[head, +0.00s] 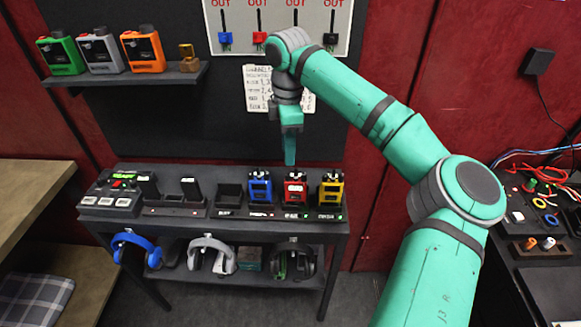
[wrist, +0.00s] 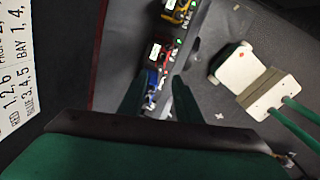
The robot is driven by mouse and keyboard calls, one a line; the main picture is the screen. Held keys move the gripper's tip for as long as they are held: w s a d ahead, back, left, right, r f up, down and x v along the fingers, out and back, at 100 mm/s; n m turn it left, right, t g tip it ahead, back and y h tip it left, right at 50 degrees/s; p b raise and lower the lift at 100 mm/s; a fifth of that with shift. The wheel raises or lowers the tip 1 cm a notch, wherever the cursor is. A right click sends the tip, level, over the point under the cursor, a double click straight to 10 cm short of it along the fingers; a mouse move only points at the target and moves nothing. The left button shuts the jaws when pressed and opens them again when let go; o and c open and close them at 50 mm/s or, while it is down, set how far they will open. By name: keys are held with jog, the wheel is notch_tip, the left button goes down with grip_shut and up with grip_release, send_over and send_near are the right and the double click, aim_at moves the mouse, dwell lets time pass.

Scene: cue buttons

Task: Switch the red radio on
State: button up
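The red radio (head: 295,188) stands upright in the charger row on the dark table, between the blue radio (head: 260,187) and the yellow radio (head: 331,189). My gripper (head: 290,160) hangs pointing down above and behind the red radio, apart from it. In the head view its fingers overlap edge-on. In the wrist view my gripper (wrist: 156,85) shows two separated green fingers with nothing held between them. The red radio (wrist: 160,54) also shows there, beyond the fingertips. The radio's switch is too small to make out.
Dark charging cradles and a button box (head: 113,198) fill the table's left half. A shelf (head: 135,76) holds several coloured devices.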

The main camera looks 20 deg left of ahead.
aim_at(288, 174)
notch_tip(288, 174, down, 8)
jog(key=shift+r, duration=0.15)
dwell(0.3)
grip_shut()
